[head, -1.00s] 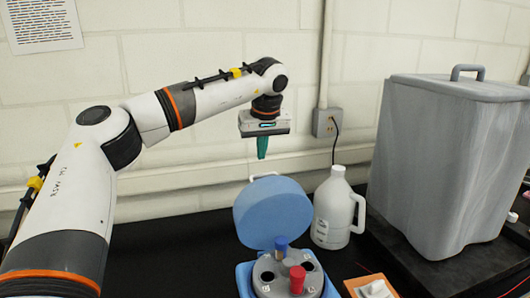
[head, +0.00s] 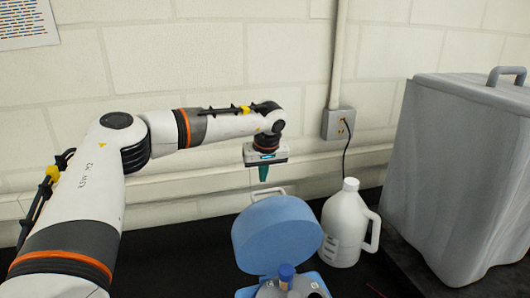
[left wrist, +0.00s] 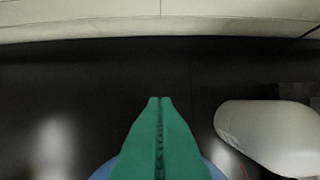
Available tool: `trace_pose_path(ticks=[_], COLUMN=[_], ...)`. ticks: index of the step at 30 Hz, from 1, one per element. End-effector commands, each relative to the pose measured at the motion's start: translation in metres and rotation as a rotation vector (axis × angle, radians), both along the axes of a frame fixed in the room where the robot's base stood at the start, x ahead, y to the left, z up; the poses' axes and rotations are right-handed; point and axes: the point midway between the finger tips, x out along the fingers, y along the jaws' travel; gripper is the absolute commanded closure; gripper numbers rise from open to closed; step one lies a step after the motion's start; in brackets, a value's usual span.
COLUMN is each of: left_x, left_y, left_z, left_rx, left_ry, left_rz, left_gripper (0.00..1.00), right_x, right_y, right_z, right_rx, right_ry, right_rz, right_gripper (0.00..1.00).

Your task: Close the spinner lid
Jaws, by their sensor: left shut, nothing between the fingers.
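The blue spinner lid (head: 277,236) stands open, tilted up at the back of the blue spinner (head: 310,284), with a pale handle (head: 268,192) on its top edge. A tube with a blue cap (head: 286,272) shows in the rotor; the rest of the rotor is cut off by the frame's bottom edge. My left gripper (head: 263,176) is shut and empty, pointing down just above and behind the lid's handle. In the left wrist view its green fingers (left wrist: 160,101) are pressed together, with the blue lid (left wrist: 104,170) partly hidden below them. My right gripper is not in view.
A white jug (head: 343,235) stands right of the lid; it also shows in the left wrist view (left wrist: 270,135). A large grey container (head: 455,170) stands further right. A wall outlet (head: 338,123) with a cord is behind. Black table lies clear left of the spinner.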

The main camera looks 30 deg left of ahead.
Motion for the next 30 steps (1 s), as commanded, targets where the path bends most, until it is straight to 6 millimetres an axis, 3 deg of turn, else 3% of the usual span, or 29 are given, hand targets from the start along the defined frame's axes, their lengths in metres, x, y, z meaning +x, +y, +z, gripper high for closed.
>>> trace_pose_path(ticks=[3, 6, 17, 30], left_x=[-0.010, -0.017, -0.026, -0.021], left_y=[-0.012, -0.020, -0.030, -0.035], left_z=[0.004, 0.004, 0.000, 0.003], left_rx=[0.000, 0.000, -0.001, 0.025], left_ry=[-0.001, -0.001, -0.001, -0.023], left_rz=[-0.005, -0.003, 0.000, -0.003], left_gripper=[1.00, 1.00, 1.00, 1.00], right_x=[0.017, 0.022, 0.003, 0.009], right_y=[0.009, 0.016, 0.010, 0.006], right_z=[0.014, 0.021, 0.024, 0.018], right_rx=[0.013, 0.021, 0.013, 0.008], right_ry=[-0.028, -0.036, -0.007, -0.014], right_rz=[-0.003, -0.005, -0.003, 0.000], right_gripper=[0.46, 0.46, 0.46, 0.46])
